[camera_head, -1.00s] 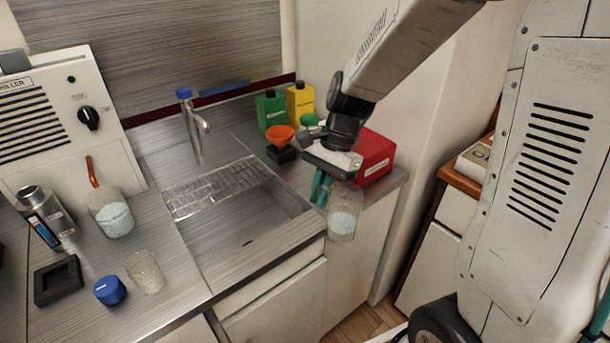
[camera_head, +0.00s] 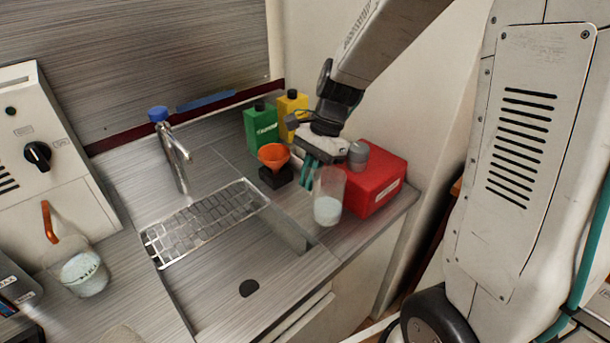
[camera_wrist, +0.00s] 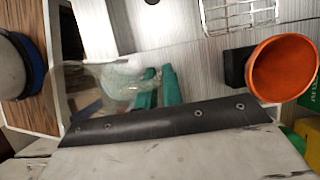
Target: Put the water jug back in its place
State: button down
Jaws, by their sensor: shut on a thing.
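My gripper (camera_head: 310,176), with green fingers, is shut on a clear water jug (camera_head: 328,208) holding pale water. The jug is at the counter's right part, between the sink and a red box, roughly upright. I cannot tell whether its base touches the counter. In the wrist view the see-through jug (camera_wrist: 95,82) lies against the green fingers (camera_wrist: 160,90); the dark gripper body hides part of it. A second clear vessel (camera_head: 85,275) with an orange handle and pale contents stands at the left of the counter.
The red box (camera_head: 385,190) is close on the right. An orange funnel (camera_head: 273,156) on a black holder is left of my gripper. Green (camera_head: 261,130) and yellow (camera_head: 291,108) bottles stand behind. The sink (camera_head: 250,260), its rack (camera_head: 205,222) and a blue-topped tap (camera_head: 172,150) are left.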

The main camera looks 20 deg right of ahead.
jog(key=shift+w+d+f, duration=0.1)
jog(key=shift+w+f, duration=0.2)
jog(key=shift+f, duration=0.6)
jog(key=shift+w+f, duration=0.3)
jog(key=shift+f, duration=0.6)
jog(key=shift+f, duration=0.15)
jog(key=c, duration=1.5)
grip_release()
jog(key=shift+c, duration=0.2)
jog(key=v, duration=1.2)
jog(key=s+r+n+t+h, duration=0.1)
jog(key=s+r+n+h, duration=0.1)
jog(key=s+n, duration=0.5)
jog(key=s+a+r+n+t+h, duration=0.1)
jog(key=s+n, duration=0.6)
jog(key=s, duration=0.9)
notch_tip(320, 180, up, 3)
jog(key=shift+a+f+t+h, duration=0.15)
jog(key=shift+a+t+h, duration=0.2)
jog(key=shift+h, duration=0.35)
